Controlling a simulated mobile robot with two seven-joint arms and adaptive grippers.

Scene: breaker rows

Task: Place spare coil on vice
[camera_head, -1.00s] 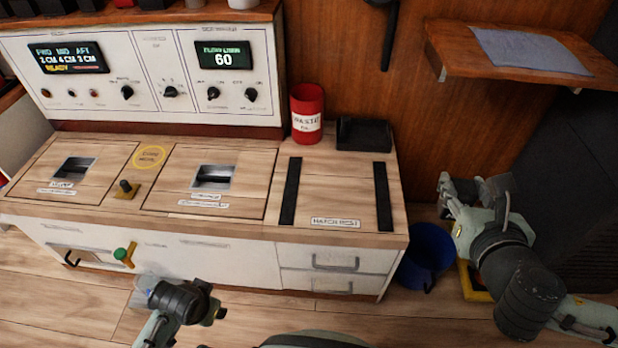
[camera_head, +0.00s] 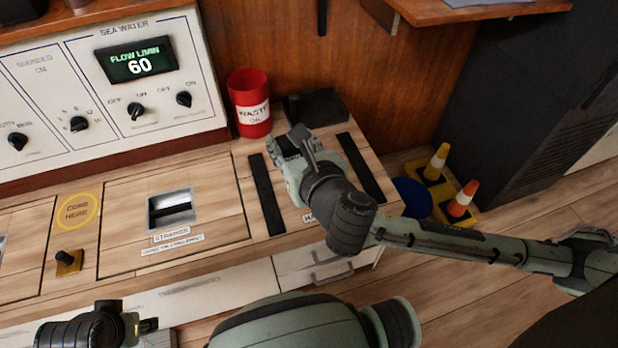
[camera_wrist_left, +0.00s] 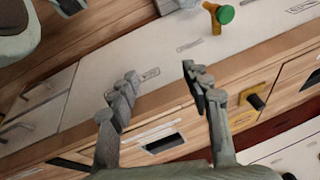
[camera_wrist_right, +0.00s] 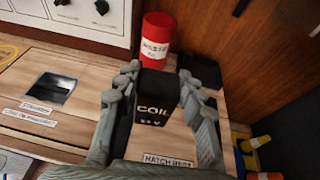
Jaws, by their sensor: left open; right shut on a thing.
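The spare coil is a black block marked COIL (camera_wrist_right: 155,97), between the fingers of my right gripper (camera_wrist_right: 157,75) in the right wrist view. In the head view my right gripper (camera_head: 296,143) is over the hatch rest area of the bench, its fingers toward the back; the dark block (camera_head: 287,148) shows partly there. From these views I cannot tell whether the coil touches the bench. My left gripper (camera_wrist_left: 160,78) is open and empty in front of the bench; its arm shows at the head view's bottom left. I see no vice in any view.
A red waste can (camera_head: 250,103) and a black tray (camera_head: 316,108) stand behind my right gripper. Two black strips (camera_head: 265,195) lie on the bench. The strainer hatch (camera_head: 172,208) is left of them. A blue bucket (camera_head: 413,197) and cones (camera_head: 462,198) stand on the floor at right.

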